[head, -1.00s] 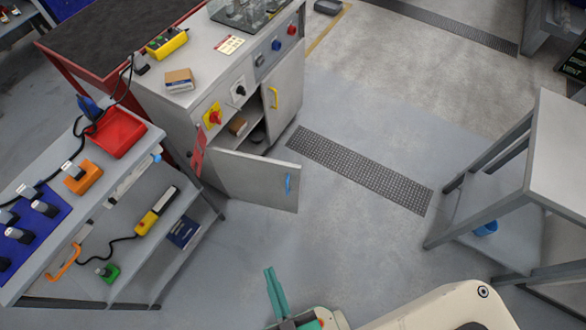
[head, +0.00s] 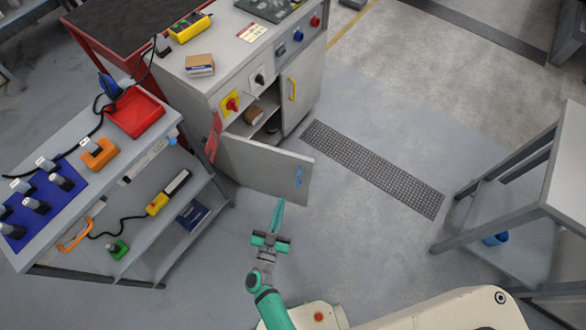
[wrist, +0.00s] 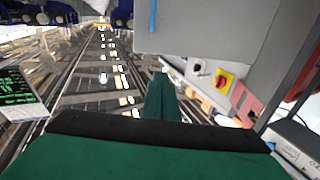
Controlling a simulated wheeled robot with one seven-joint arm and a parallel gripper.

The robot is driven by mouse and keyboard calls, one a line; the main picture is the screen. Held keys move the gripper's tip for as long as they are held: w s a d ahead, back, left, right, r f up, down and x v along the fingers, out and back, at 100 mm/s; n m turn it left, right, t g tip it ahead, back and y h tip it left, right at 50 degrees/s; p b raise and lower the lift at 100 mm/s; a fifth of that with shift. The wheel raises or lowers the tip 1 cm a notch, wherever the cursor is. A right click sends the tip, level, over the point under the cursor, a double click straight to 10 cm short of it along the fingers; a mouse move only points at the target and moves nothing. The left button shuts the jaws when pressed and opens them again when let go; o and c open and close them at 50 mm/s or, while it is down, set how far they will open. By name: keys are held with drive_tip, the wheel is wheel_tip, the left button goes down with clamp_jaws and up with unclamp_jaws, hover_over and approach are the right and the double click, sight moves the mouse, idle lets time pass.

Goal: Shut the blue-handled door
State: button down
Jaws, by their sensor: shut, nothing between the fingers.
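The blue-handled door (head: 262,168) of the grey cabinet stands wide open in the head view, swung out toward me. Its blue handle (head: 298,176) is near the door's free edge. In the wrist view the grey door panel (wrist: 195,28) fills the upper middle, with the blue handle (wrist: 152,15) at its left. My gripper (head: 277,208) is shut and empty, pointing up the picture, just below the door's lower edge and left of the handle. In the head view it looks apart from the door. Its green fingers also show in the wrist view (wrist: 162,98).
The cabinet's yellow-handled door (head: 303,85) is shut. Inside the open bay sits a brown box (head: 254,116). A workbench (head: 150,232) with a red tray stands close at left, and a grey table (head: 545,185) stands at right. The floor between, with a grating (head: 372,167), is clear.

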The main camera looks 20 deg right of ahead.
wheel_tip(320, 180, down, 2)
drive_tip(key=w+g+h, duration=0.1)
drive_tip(key=w, duration=0.2)
approach(296, 161)
drive_tip(key=shift+m, duration=0.3)
drive_tip(key=x, duration=0.6)
drive_tip(key=shift+w+d, duration=0.1)
drive_tip(key=shift+w, duration=0.1)
drive_tip(key=shift+w, duration=0.1)
